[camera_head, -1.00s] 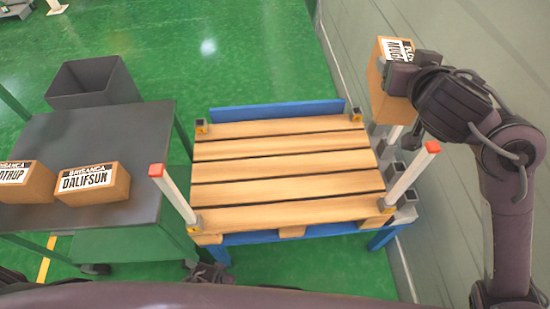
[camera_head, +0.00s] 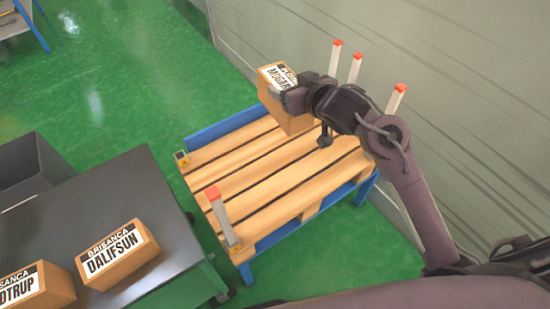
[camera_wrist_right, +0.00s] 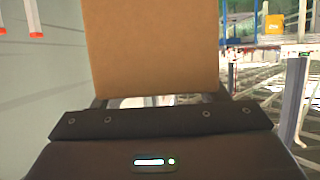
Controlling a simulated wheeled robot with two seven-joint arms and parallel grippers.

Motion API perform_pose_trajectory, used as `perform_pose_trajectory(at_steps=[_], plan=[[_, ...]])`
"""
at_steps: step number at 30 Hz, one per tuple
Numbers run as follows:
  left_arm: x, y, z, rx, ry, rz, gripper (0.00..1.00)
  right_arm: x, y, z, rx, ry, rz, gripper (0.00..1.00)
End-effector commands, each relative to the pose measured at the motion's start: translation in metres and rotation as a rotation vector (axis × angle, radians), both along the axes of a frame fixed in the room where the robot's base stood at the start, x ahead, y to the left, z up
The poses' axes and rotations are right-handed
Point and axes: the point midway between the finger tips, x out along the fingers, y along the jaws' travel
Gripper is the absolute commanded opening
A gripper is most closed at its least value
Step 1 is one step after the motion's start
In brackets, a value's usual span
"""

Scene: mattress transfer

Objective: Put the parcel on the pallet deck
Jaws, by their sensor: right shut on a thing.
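A brown cardboard parcel (camera_head: 286,112) with a white and black label is held by my right gripper (camera_head: 288,98) over the far side of the pallet deck. It also fills the upper middle of the right wrist view (camera_wrist_right: 150,45). My right gripper is shut on it. The wooden pallet deck (camera_head: 262,176) has bare slats and rests on a blue frame (camera_head: 225,127). A gap between parcel and slats is hard to judge from the head view. My left gripper does not show.
Red-topped white posts stand at the pallet's near left corner (camera_head: 222,215) and along its right side (camera_head: 394,103). A dark table (camera_head: 120,200) at left bears a DALIFSUN box (camera_head: 118,255) and another box (camera_head: 38,290). A grey bin (camera_head: 25,170) stands beyond; a wall is at right.

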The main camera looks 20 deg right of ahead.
Motion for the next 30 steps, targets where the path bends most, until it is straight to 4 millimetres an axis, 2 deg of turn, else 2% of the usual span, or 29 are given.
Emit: perform_pose_trajectory(at_steps=[3,9,14,24,30], plan=[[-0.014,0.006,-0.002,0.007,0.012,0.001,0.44,0.012,-0.001,-0.031,0.008,0.004,0.06,0.11],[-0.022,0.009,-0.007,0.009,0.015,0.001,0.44,0.017,-0.004,-0.066,0.002,-0.002,0.101,0.11],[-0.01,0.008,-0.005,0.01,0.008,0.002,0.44,0.017,-0.004,-0.102,0.0,0.001,0.102,0.11],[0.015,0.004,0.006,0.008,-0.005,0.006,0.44,0.017,-0.004,-0.188,-0.001,-0.001,0.101,0.11],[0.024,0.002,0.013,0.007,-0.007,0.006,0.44,0.017,-0.004,-0.214,-0.001,-0.005,0.102,0.11]])
